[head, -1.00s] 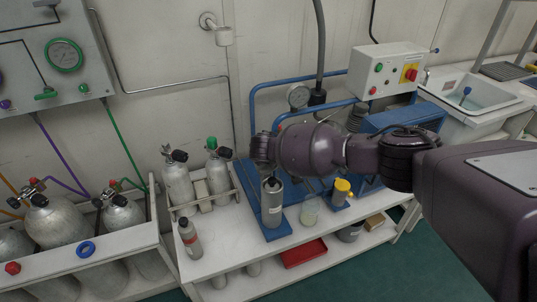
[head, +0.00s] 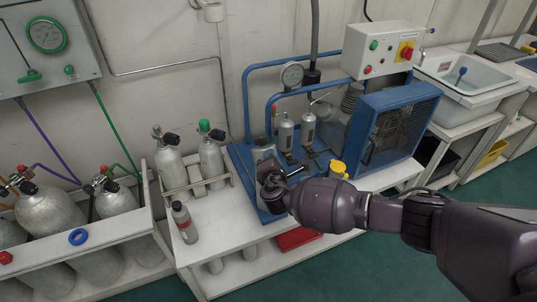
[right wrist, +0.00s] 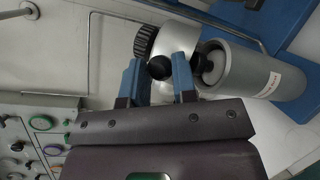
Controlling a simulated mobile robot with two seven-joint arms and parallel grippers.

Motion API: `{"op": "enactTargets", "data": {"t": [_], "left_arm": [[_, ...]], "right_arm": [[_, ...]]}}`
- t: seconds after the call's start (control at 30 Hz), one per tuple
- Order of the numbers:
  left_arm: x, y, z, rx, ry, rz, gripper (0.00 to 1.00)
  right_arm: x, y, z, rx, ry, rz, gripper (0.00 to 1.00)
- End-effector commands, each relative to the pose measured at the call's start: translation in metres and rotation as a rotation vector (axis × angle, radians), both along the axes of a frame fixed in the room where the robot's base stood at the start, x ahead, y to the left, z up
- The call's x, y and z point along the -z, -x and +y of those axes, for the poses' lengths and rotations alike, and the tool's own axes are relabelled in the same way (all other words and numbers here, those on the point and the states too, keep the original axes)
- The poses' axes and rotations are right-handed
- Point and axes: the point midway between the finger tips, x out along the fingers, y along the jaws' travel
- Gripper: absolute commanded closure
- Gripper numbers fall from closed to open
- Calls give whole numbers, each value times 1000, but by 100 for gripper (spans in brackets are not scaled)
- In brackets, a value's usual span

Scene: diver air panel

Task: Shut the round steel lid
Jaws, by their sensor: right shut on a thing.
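The round steel lid (right wrist: 180,34) shows in the right wrist view beside the mouth of a grey labelled canister (right wrist: 262,75). It stands at an angle to the canister and looks open. A ribbed black knob (right wrist: 145,40) is at its edge. My right gripper (right wrist: 158,76) has its blue fingers on either side of a small black ball knob (right wrist: 160,67) in front of the lid and is shut on it. In the head view my right gripper (head: 268,180) is at the canister and hides most of it and the lid. My left gripper is not in view.
A blue-framed compressor (head: 396,125) and two small grey cylinders (head: 286,133) stand just behind and right of the gripper. A yellow-capped item (head: 337,169) is under my arm. A grey bottle (head: 184,222) and racked cylinders (head: 169,163) are to the left.

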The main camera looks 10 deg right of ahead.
Motion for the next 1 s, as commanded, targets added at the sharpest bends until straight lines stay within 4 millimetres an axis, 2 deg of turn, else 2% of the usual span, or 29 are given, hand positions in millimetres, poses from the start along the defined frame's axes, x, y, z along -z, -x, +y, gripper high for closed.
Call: {"op": "enactTargets", "data": {"t": [0.03, 0.13, 0.43, 0.73, 1.0], "left_arm": [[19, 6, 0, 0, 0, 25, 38], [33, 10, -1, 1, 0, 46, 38], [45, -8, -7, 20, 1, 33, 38], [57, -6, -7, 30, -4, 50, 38], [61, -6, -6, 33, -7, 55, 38]], "right_arm": [[18, 5, -2, 3, -7, -23, 100], [28, 11, -3, 3, -22, -98, 100], [53, 23, -5, 3, -62, -306, 100], [69, 28, -6, 1, -59, -301, 100], [74, 28, -5, 0, -59, -305, 100]]}}
